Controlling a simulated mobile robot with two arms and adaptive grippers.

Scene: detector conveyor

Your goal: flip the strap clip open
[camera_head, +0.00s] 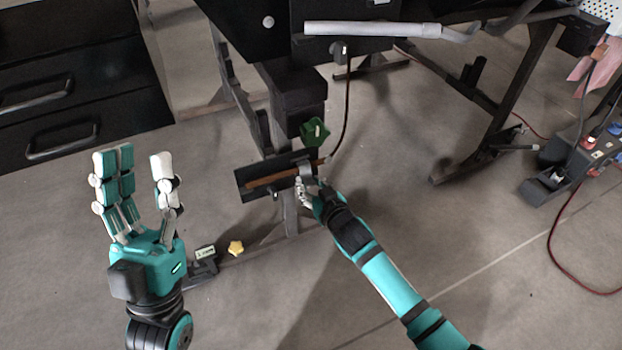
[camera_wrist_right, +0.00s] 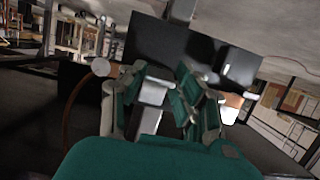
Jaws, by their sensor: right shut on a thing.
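The strap clip (camera_head: 306,169) is a small grey piece on a black plate (camera_head: 246,176) with a brown strip along it, low in the middle of the head view. My right gripper (camera_head: 304,183) is at the clip, with its fingers closed on it. In the right wrist view, a grey metal piece (camera_wrist_right: 152,94), seemingly the clip, sits between the teal and white fingers (camera_wrist_right: 158,100). Whether the clip is open or closed cannot be told. My left gripper (camera_head: 143,160) is open and empty at the left, fingers pointing up, apart from the plate.
A green knob (camera_head: 315,131) is just above the plate, with a dark cable beside it. A white tube (camera_head: 370,29) runs across the top. Black drawers (camera_head: 60,100) stand at the left.

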